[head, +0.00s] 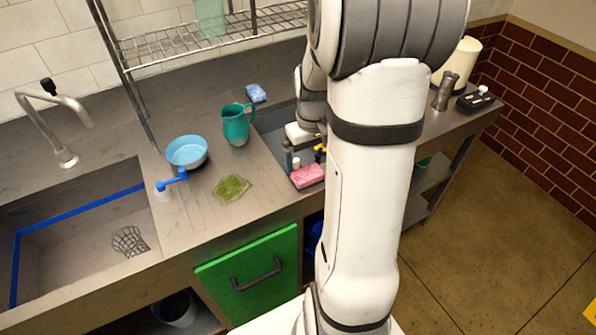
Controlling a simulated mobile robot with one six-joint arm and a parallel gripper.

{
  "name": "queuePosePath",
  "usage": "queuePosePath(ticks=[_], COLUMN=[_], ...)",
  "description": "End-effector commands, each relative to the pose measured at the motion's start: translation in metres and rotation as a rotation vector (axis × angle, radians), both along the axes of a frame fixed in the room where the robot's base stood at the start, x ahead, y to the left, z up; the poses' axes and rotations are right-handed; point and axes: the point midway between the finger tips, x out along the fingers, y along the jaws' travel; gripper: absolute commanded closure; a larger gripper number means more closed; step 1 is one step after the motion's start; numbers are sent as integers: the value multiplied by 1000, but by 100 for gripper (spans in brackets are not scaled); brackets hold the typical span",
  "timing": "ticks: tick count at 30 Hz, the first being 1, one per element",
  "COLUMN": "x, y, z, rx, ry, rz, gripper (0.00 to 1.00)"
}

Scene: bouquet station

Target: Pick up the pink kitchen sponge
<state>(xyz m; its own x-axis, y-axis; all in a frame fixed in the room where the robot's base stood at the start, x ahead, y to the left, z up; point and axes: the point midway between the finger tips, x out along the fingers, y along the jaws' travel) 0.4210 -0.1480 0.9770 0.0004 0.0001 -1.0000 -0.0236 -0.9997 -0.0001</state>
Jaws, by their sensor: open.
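The pink kitchen sponge (308,175) lies at the front of a dark grey tray (272,141) on the counter, in the head view. Its top and front show clearly. My gripper (303,156) is over the tray, just behind the sponge in the picture. It is open, and nothing shows held in it. The fingers are small here and partly hidden by my arm, so the exact gap to the sponge cannot be told.
A wire rack (185,45) rises behind. A sink (80,235) lies far left. My arm hides the tray's right side.

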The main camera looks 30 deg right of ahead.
Motion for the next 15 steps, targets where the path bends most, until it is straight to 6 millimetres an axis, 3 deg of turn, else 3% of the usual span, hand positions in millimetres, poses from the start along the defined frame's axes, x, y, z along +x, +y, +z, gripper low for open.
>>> queuePosePath(ticks=[15], x=[4], y=[8], z=[-62], rx=[1], ry=[3], rz=[21], gripper=[2])
